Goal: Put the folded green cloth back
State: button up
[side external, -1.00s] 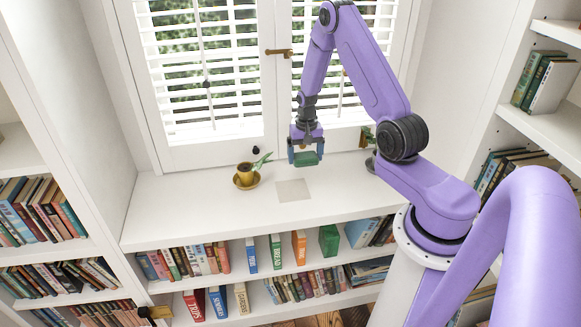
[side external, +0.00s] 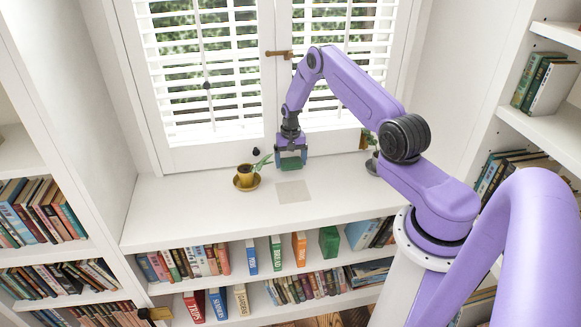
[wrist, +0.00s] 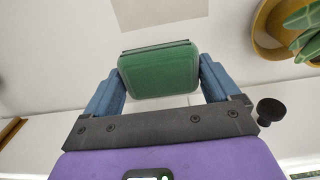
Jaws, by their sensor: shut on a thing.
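My gripper (side external: 290,158) is shut on the folded green cloth (side external: 291,164), with one blue finger on each side of it. In the wrist view the cloth (wrist: 158,70) is a rounded green block between the two fingertips (wrist: 160,80). My gripper holds it above the white window shelf, behind a pale beige square (side external: 293,191) on the shelf. That square (wrist: 155,12) also shows at the top of the wrist view, apart from the cloth. The gap between cloth and shelf is hard to judge.
A plant in a yellow pot (side external: 245,173) on a yellow saucer (side external: 247,185) stands left of my gripper. Books fill the shelves below. The shelf front is clear.

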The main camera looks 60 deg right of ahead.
aim_at(291, 160)
jog(key=shift+w+f, duration=0.1)
jog(key=shift+f, duration=1.5)
jog(key=shift+f, duration=0.1)
jog(key=o, duration=0.7)
jog(key=shift+c, duration=0.2)
